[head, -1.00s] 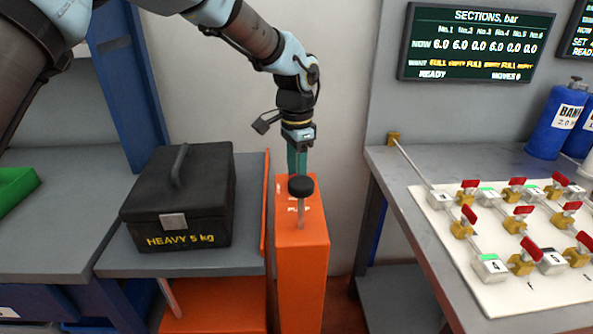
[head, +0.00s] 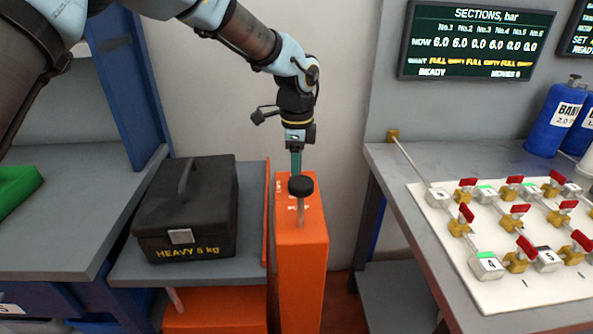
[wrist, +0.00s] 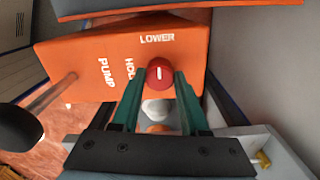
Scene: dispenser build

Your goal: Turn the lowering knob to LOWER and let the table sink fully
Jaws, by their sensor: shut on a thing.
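The red lowering knob (wrist: 159,73) sits on the orange pump post. Its white mark lines up towards the word LOWER (wrist: 157,38). The word beside it is partly hidden by a finger. My gripper (wrist: 160,82) is shut on the knob, a green finger on each side. In the head view my gripper (head: 296,165) points down at the post top, and the knob is hidden there. The lift table (head: 130,268) carries a black box marked HEAVY 5 kg (head: 205,222). Its top lies below the grey bench to its left.
The orange post (head: 302,275) has a lever with a black grip (head: 301,186) in front of my gripper. A grey bench (head: 70,205) stands left. A bench with a valve panel (head: 470,285) stands right, under a dark display (head: 475,42).

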